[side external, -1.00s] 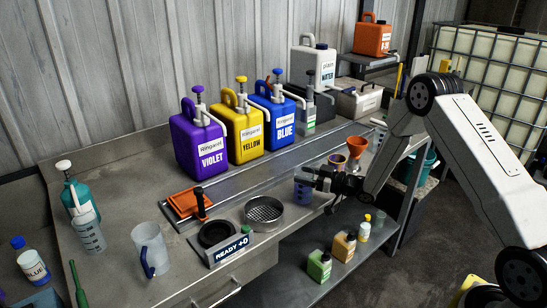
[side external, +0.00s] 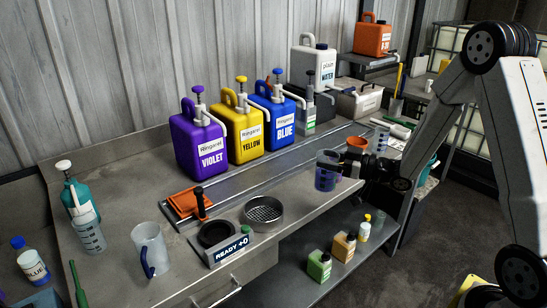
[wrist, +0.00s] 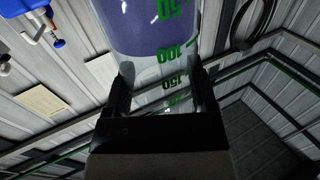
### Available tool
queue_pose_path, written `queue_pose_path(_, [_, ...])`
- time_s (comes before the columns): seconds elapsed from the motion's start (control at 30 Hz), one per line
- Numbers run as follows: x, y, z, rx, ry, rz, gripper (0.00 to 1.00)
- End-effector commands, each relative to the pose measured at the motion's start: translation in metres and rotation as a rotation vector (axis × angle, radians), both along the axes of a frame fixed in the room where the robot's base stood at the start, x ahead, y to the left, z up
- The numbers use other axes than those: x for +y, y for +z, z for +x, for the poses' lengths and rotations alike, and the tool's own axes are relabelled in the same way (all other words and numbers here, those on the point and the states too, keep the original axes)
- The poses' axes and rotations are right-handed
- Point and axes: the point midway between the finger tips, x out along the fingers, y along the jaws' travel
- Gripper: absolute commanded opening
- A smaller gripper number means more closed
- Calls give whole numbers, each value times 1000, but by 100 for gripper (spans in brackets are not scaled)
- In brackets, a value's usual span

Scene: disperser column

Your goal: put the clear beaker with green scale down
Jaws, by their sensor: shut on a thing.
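The clear beaker with green scale (wrist: 150,25) fills the top of the wrist view, with violet-blue liquid inside and green numbers on its wall. My gripper (wrist: 163,80) is shut on it, one finger on each side. In the side view the beaker (side external: 327,172) looks about upright near the front edge of the steel counter (side external: 295,215). My gripper (side external: 347,170) comes to it from the right. The gap between its base and the counter cannot be judged.
Violet (side external: 199,145), yellow (side external: 243,135) and blue (side external: 275,122) jugs stand behind. An orange funnel (side external: 357,143) is close behind my gripper. The counter between sieve and beaker is clear.

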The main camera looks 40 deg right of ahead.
Motion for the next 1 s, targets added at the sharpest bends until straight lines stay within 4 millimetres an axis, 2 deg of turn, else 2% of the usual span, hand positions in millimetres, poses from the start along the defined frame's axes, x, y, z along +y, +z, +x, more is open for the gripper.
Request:
queue_pose_path(0.2, [4,14,-30,-2,-1,0,7])
queue_pose_path(0.4, [6,21,-45,-1,0,0,7])
queue_pose_path(1.0, [7,23,-51,-1,0,0,7])
